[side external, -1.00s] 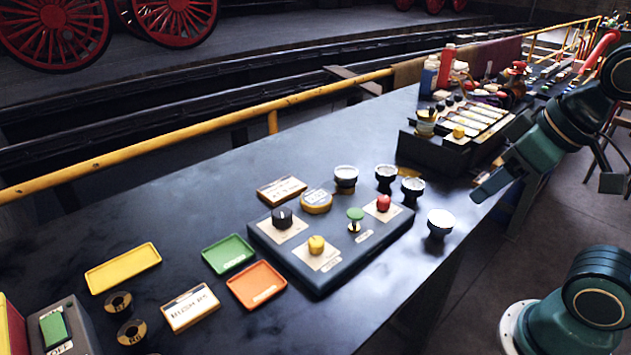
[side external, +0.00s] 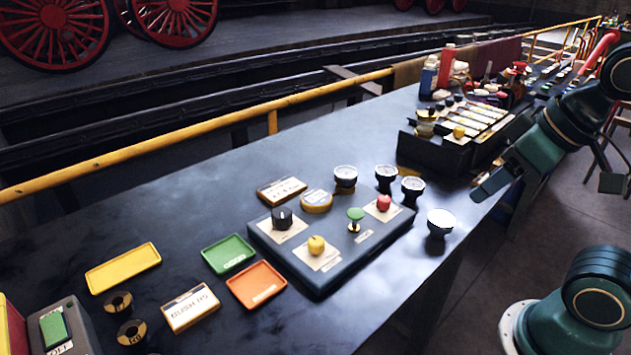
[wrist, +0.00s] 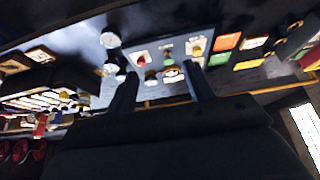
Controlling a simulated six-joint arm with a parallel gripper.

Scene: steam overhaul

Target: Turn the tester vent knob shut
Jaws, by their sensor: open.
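The tester is a dark grey panel (side external: 335,275) on the bench. It carries a black knob (side external: 282,217), a yellow knob (side external: 316,245), a green-topped button (side external: 355,214) and a red knob (side external: 384,203), some on pale label plates. The labels are too small to read, so I cannot tell which knob is the vent. My gripper (side external: 488,186) is at the bench's right edge, apart from the panel and beyond its right end. In the wrist view my gripper (wrist: 163,85) has two fingers spread and nothing between them; the panel (wrist: 178,45) shows beyond the fingertips.
Several round gauges stand by the panel, with a white-topped one (side external: 440,222) near the bench edge. Green (side external: 228,253), orange (side external: 256,285) and yellow (side external: 122,267) trays lie to the left. The bench's left middle is clear.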

